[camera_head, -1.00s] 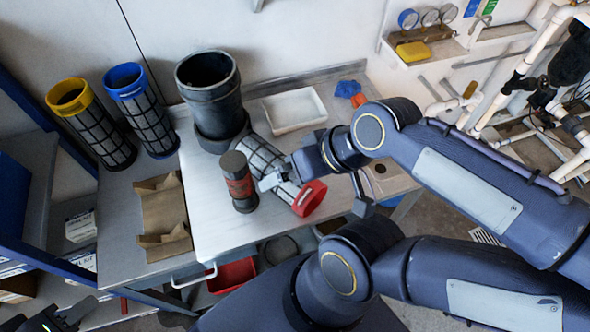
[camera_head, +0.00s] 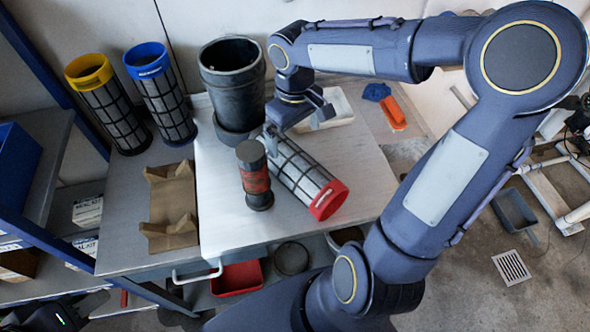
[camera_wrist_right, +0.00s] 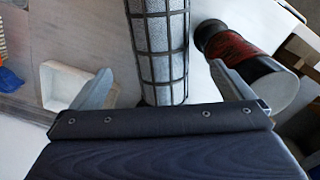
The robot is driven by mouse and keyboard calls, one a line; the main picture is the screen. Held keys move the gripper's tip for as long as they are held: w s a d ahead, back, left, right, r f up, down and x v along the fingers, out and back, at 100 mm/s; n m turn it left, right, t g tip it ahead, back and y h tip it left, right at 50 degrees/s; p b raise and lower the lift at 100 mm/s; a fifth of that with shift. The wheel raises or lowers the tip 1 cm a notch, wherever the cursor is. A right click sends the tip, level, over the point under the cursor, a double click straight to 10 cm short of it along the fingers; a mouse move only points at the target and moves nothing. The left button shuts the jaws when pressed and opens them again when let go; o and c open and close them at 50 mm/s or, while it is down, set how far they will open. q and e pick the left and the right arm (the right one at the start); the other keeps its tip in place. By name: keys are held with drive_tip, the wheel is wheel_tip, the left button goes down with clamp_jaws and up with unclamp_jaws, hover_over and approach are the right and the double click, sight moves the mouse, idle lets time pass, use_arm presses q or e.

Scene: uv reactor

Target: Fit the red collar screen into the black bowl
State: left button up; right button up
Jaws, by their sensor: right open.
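The red collar screen (camera_head: 300,172) is a grey mesh cylinder with a black grid and a red collar. It lies on the worktop, its collar towards the front right. The black bowl (camera_head: 232,75) stands upright behind it, with its open top visible. My right gripper (camera_head: 272,138) is at the screen's far end, beside the bowl. In the right wrist view the open fingers (camera_wrist_right: 163,90) lie either side of the screen (camera_wrist_right: 160,45), with visible gaps. My left gripper (camera_head: 58,314) shows only partly at the bottom left corner; its fingers are unclear.
A dark cylinder with a red label (camera_head: 255,176) stands close beside the screen. Yellow-collar (camera_head: 108,105) and blue-collar (camera_head: 162,98) screens stand at the back left. A brown holder (camera_head: 172,205) lies on the left worktop. A white tray (camera_head: 335,108) is behind my right arm.

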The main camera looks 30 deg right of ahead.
sight(295, 167)
wheel_tip(295, 167, down, 13)
drive_tip(key=shift+f+b, duration=0.15)
drive_tip(key=shift+b, duration=0.4)
drive_tip(key=c, duration=0.9)
